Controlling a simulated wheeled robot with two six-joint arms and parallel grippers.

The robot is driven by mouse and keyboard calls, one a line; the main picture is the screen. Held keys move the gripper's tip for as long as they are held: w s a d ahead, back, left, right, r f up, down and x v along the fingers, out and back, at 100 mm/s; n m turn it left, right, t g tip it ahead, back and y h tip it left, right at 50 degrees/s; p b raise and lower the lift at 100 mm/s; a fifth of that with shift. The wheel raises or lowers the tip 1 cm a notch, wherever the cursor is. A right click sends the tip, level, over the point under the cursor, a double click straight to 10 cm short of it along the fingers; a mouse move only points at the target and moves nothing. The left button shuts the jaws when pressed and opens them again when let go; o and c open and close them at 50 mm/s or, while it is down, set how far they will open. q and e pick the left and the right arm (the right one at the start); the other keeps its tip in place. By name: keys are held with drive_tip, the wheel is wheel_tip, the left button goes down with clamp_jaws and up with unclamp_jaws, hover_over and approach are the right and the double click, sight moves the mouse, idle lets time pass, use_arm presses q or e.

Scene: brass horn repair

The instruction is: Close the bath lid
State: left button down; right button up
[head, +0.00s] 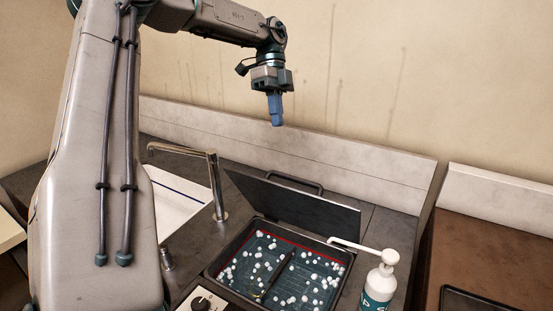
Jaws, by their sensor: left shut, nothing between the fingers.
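The bath (236,250) is a dark rectangular tank set in the counter, filled with dark liquid dotted with white foam or beads. A long dark object (276,276) lies across its middle. The bath lid (290,211) is a dark panel standing raised and tilted back at the rear edge, with a bar handle (312,186) on its far side. My left gripper (276,121) is shut and empty, pointing down in the air above and behind the lid, apart from it. My right gripper is not in view.
A white pump bottle (380,285) stands at the bath's right, its spout reaching over the corner. A chrome faucet (215,185) and white sink (175,205) are at left. A control knob (200,304) is in front. A backsplash (300,150) runs behind.

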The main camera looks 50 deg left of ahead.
use_arm(q)
drive_tip(key=p, duration=0.3)
approach(275, 183)
drive_tip(key=w+f, duration=0.1)
drive_tip(key=f, duration=0.1)
drive_tip(key=w+f, duration=0.1)
drive_tip(key=shift+w+d+f, duration=0.35)
drive_tip(key=s, duration=0.1)
drive_tip(key=s+f+p, duration=0.1)
drive_tip(key=s, duration=0.1)
drive_tip(key=shift+d+f+p, duration=0.15)
drive_tip(key=shift+d+p, duration=0.15)
drive_tip(key=shift+d, duration=0.05)
drive_tip(key=shift+s+f, duration=0.15)
drive_tip(key=shift+s, duration=0.05)
drive_tip(key=shift+f, duration=0.15)
drive_tip(key=shift+w+d, duration=0.1)
drive_tip(key=shift+w, duration=0.05)
